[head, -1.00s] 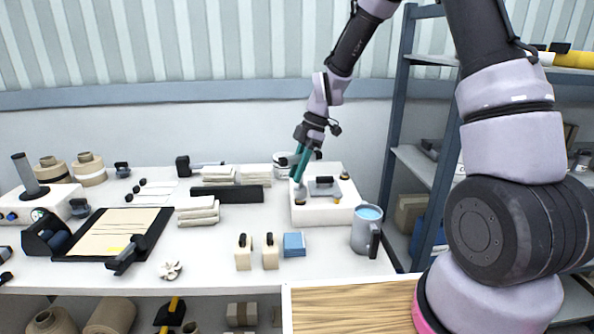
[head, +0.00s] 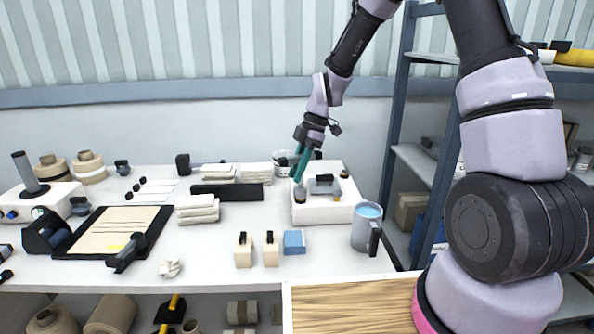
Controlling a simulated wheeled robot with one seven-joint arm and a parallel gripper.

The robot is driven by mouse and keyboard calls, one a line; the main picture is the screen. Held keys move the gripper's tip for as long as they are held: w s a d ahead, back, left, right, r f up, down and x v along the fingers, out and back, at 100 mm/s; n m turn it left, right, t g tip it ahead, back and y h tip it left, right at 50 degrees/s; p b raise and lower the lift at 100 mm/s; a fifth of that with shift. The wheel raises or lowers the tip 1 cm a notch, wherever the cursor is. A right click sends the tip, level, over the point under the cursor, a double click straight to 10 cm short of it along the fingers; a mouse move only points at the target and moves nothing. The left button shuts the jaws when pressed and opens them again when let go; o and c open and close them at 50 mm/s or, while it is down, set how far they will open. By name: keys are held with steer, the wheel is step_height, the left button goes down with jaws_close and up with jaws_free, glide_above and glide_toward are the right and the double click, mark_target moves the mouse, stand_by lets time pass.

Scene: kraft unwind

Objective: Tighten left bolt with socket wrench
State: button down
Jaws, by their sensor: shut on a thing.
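My gripper (head: 299,165) has teal fingers and points down over the left part of a white block-like fixture (head: 325,212) on the table. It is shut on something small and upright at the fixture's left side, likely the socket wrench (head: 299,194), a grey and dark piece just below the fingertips. The left bolt itself cannot be made out; the tool and fingers cover that spot. A grey metal part (head: 323,185) sits on the middle of the fixture, and a small dark and yellow piece (head: 344,174) stands at its back right.
A grey mug (head: 366,228) with blue contents stands right of the fixture. A blue block (head: 294,242) and two cream blocks (head: 243,250) are in front. A black bar (head: 226,192) and paper stacks (head: 198,210) lie left. A shelf rack (head: 398,130) stands right.

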stand_by(0.4)
steer(key=shift+w+f+m+t, duration=0.15)
steer(key=shift+m+t, duration=0.35)
steer(key=shift+m, duration=0.7)
steer(key=shift+w+m+t, duration=0.1)
steer(key=shift+m+t, duration=0.3)
steer(key=shift+m, duration=0.7)
steer(key=shift+w+m+t, duration=0.1)
steer(key=shift+m+t, duration=0.4)
steer(key=shift+m, duration=0.7)
steer(key=shift+w+f+m+t, duration=0.1)
steer(key=shift+m+t, duration=0.3)
steer(key=shift+m, duration=0.7)
